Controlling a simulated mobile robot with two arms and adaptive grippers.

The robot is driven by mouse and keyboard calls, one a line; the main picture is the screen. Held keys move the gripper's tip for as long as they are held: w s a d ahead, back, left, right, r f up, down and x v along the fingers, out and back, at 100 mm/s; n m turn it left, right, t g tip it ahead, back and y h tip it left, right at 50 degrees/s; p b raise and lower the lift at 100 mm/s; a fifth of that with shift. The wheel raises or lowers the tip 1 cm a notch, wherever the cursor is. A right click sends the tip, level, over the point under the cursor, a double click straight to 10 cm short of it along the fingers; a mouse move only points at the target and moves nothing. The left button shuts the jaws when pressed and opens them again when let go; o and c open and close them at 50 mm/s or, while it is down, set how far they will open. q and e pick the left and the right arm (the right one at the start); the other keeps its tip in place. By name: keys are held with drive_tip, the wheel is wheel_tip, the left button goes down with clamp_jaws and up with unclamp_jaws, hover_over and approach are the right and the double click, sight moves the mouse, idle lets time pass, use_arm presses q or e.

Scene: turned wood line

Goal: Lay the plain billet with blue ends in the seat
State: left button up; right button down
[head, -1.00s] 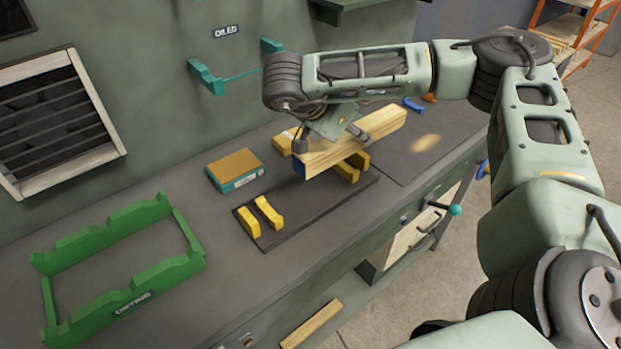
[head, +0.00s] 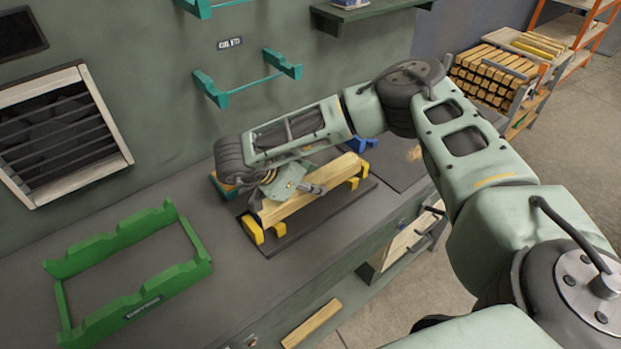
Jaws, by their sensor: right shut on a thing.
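The plain wooden billet (head: 318,197) lies lengthwise along the seat, over its yellow blocks. My right gripper (head: 283,192) is shut on the billet near its left end. The seat is a dark plate (head: 315,222) with yellow blocks at its left end (head: 253,230) and right end (head: 361,170). The billet looks level and down at the blocks, but I cannot tell whether it touches them. The blue end is not clear now, as my gripper and wrist cover much of the left end. My left gripper is out of view.
An empty green cradle (head: 130,243) stands on the bench to the left. A teal box (head: 222,186) is partly hidden behind my wrist. Teal brackets (head: 250,80) stick out from the wall. A rack of stacked billets (head: 495,72) stands at the far right.

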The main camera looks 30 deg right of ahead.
drive_tip(key=shift+f, duration=0.1)
drive_tip(key=c, duration=1.2)
unclamp_jaws()
